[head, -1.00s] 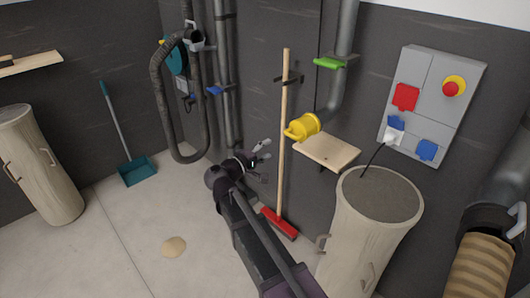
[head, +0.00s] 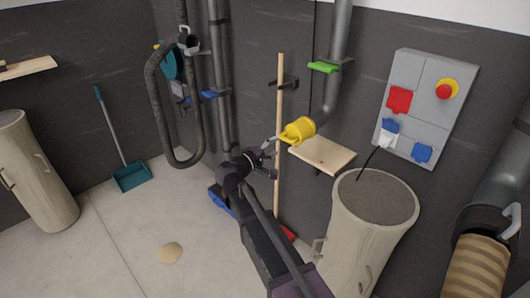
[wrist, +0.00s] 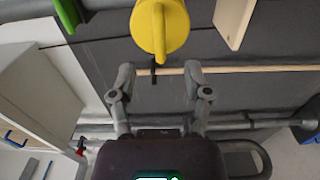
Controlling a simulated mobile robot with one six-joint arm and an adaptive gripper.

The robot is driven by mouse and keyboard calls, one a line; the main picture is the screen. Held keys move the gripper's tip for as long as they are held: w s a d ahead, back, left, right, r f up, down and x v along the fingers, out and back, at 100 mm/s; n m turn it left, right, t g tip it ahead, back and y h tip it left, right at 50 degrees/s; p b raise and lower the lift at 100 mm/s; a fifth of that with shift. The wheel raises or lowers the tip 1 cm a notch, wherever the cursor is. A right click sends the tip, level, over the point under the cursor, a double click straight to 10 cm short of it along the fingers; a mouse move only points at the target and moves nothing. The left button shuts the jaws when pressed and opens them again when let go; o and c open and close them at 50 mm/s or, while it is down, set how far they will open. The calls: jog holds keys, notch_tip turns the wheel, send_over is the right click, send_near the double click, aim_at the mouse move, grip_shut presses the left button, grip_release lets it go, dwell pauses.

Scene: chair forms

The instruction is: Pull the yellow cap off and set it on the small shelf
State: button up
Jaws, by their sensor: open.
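The yellow cap (head: 299,131) sits on the lower end of a grey pipe stub on the wall, its handle facing my gripper. The small shelf (head: 323,153) is a bare wooden board just right of and below the cap. My gripper (head: 270,160) is open and empty, a little left of and below the cap. In the wrist view, the cap (wrist: 160,30) is ahead of the two spread fingers (wrist: 158,74), its handle between their lines. The small shelf (wrist: 235,20) also shows at upper right. I see no contact with the cap.
A wooden broom handle (head: 280,100) stands against the wall close to my gripper. A grey pipe with a green lever (head: 323,67) rises above the cap. A tall drum (head: 345,225) stands below the shelf, and a socket panel (head: 425,85) is at right.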

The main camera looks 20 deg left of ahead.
aim_at(286, 139)
jog(key=shift+x, duration=3.35)
grip_shut()
jog(key=shift+s, duration=0.15)
jog(key=shift+s+a, duration=0.25)
jog(key=shift+s, duration=0.2)
jog(key=shift+s+a, duration=0.15)
jog(key=shift+s, duration=0.2)
jog(key=shift+v, duration=1.05)
jog(key=shift+s, duration=0.1)
